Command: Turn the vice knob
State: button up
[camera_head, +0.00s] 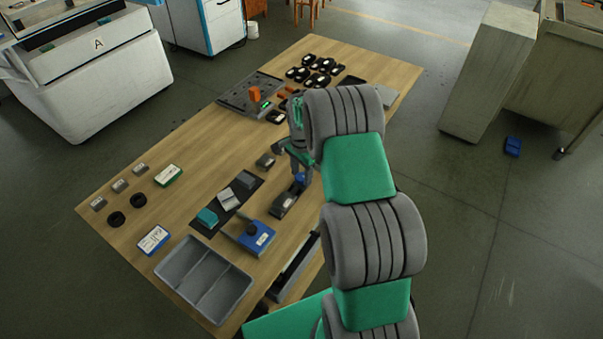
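A small dark grey vice (284,205) lies on the wooden table, right of the black mat. My gripper (298,170) is pointed down over this end, close to the blue part. My arm hides part of the gripper. I cannot tell whether the fingers touch the knob or how far apart they are.
A blue block with a black knob (250,235) and a grey divided tray (205,279) stand at the near end of the table (190,140). Grey and teal blocks lie on the black mat. A dark plate (240,97) with an orange block and several black parts lie farther back.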

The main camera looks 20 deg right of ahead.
grip_shut()
